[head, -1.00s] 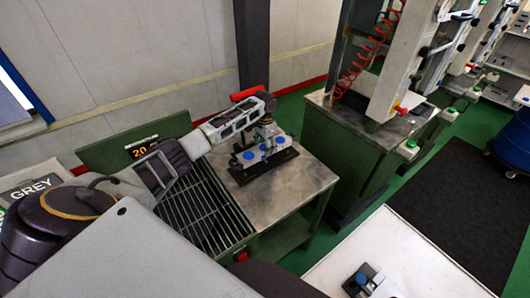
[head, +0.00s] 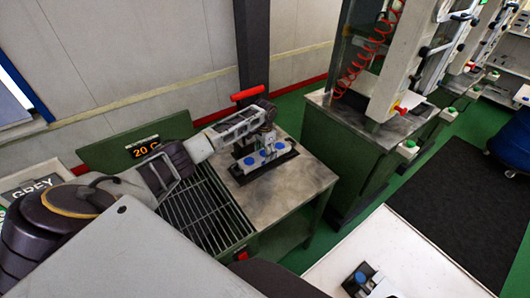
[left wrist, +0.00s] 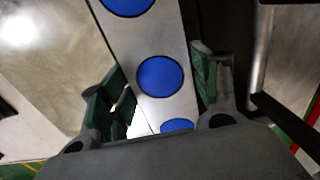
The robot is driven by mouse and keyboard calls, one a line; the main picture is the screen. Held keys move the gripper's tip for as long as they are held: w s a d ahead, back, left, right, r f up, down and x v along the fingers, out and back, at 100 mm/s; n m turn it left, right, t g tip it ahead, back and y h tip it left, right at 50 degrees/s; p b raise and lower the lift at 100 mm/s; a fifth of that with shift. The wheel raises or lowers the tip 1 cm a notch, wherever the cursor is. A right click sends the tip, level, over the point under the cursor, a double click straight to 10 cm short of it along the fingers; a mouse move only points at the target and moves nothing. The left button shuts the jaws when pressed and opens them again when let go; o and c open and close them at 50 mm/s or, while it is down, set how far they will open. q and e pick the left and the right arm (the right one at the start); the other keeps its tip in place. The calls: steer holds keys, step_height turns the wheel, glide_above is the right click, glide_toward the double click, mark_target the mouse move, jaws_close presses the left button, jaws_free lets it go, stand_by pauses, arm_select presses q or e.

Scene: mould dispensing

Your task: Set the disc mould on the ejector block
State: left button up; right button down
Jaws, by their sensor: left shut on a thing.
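The disc mould (head: 257,160) is a silver bar with round blue discs. It lies over a black ejector block (head: 284,158) on the steel bench top. My left gripper (head: 266,142) is above the mould and shut on it. In the left wrist view, the mould (left wrist: 146,45) runs between the two green-padded fingers of the left gripper (left wrist: 165,85). The mould looks level and very close to the block; I cannot tell whether it touches. The gripper hides part of the block. My right gripper is not in view.
A red handle (head: 247,94) stands behind the gripper. A slatted grate (head: 205,208) is left of the bare steel bench top (head: 285,190). A green-based machine (head: 350,150) stands to the right. A white table (head: 400,245) is at lower right.

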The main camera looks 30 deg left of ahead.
arm_select(q)
steer(key=shift+f, duration=0.2)
steer(key=o, duration=1.7)
steer(key=shift+r, duration=0.3)
steer(key=shift+r+b, duration=1.15)
steer(key=shift+r, duration=4.8)
steer(key=shift+s+d+f, duration=0.1)
